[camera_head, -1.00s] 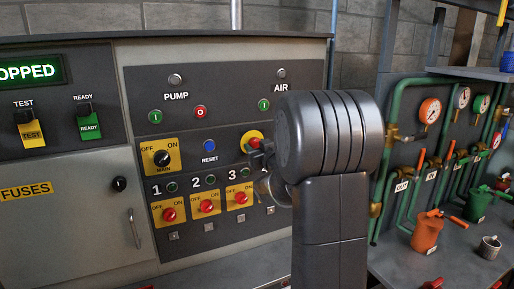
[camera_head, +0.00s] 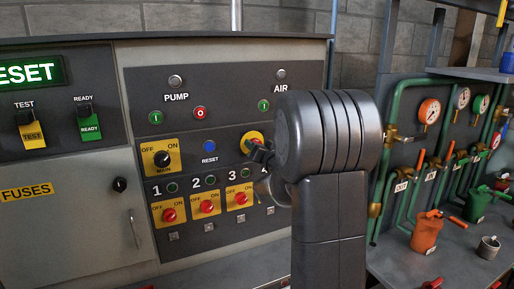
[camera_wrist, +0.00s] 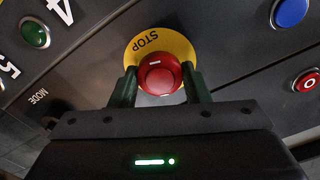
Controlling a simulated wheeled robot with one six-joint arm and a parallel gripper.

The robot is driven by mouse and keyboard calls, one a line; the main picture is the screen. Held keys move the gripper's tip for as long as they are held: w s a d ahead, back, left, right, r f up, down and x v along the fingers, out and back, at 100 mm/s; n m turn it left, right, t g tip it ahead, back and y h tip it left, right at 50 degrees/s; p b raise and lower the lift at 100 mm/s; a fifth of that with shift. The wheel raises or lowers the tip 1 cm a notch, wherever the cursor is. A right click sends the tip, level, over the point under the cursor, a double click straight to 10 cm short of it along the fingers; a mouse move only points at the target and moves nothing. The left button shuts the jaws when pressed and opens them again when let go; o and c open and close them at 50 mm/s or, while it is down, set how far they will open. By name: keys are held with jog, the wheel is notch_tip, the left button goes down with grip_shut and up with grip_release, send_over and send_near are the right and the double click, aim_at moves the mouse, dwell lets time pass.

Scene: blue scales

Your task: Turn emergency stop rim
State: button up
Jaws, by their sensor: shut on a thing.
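The emergency stop is a red mushroom button (camera_wrist: 160,74) on a round yellow plate (camera_wrist: 150,45) marked STOP, seen upside down in the wrist view. My gripper (camera_wrist: 161,82) has one finger on each side of the red rim and is shut on it. A white mark shows on the button's face. In the head view, my arm hides most of the stop; only part of its yellow plate (camera_head: 252,135) shows beside my gripper (camera_head: 258,152). The display (camera_head: 28,72) on the panel shows green letters ending in "ESET".
A blue RESET button (camera_head: 209,146) and a red O button (camera_head: 200,113) lie left of the stop. Numbered red switches (camera_head: 206,207) sit below on yellow plates. Green pipes with gauges (camera_head: 429,112) stand at the right.

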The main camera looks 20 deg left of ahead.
dwell(0.4)
jog(key=o, duration=1)
jog(key=b+v, duration=0.3)
jog(key=v, duration=1)
jog(key=shift+s+d, duration=0.25)
jog(key=shift+s, duration=0.05)
